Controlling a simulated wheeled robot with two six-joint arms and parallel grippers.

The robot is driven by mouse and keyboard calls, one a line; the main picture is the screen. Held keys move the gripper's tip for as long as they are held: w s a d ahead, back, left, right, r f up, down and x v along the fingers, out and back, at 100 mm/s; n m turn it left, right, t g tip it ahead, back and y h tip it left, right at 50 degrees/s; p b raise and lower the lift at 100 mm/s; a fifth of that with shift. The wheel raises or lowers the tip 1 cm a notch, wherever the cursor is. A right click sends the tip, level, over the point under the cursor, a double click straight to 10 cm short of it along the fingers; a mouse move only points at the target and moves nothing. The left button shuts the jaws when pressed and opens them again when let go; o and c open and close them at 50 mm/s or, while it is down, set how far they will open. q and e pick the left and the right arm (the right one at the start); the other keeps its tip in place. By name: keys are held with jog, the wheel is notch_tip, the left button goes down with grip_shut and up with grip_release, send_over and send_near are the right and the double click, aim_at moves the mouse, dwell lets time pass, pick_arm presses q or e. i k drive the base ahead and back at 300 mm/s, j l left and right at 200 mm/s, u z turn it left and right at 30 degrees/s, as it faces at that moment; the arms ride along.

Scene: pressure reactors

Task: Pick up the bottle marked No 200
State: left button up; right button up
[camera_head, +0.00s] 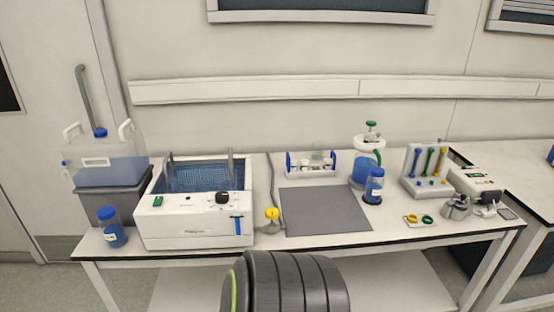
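A bottle (112,233) of blue liquid with a blue cap stands upright at the table's left front corner. Another blue-capped bottle (374,188) with blue liquid and a white label stands right of the grey mat. A larger bottle (361,168) with a green valve top and blue liquid stands just behind it. The labels are too small to read, so I cannot tell which is marked No 200. Neither of my grippers is in view.
A white water bath (194,227) and a clear jerrycan (105,160) fill the table's left side. A grey mat (325,211) lies bare in the middle, with a small rack (312,172) behind it. A pipette stand (428,172) and metal reactor (456,207) stand right.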

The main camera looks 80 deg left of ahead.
aim_at(375, 186)
jog(key=k+u, duration=0.25)
jog(key=u, duration=0.2)
jog(key=k+j+u, duration=0.25)
jog(key=u, duration=1.8)
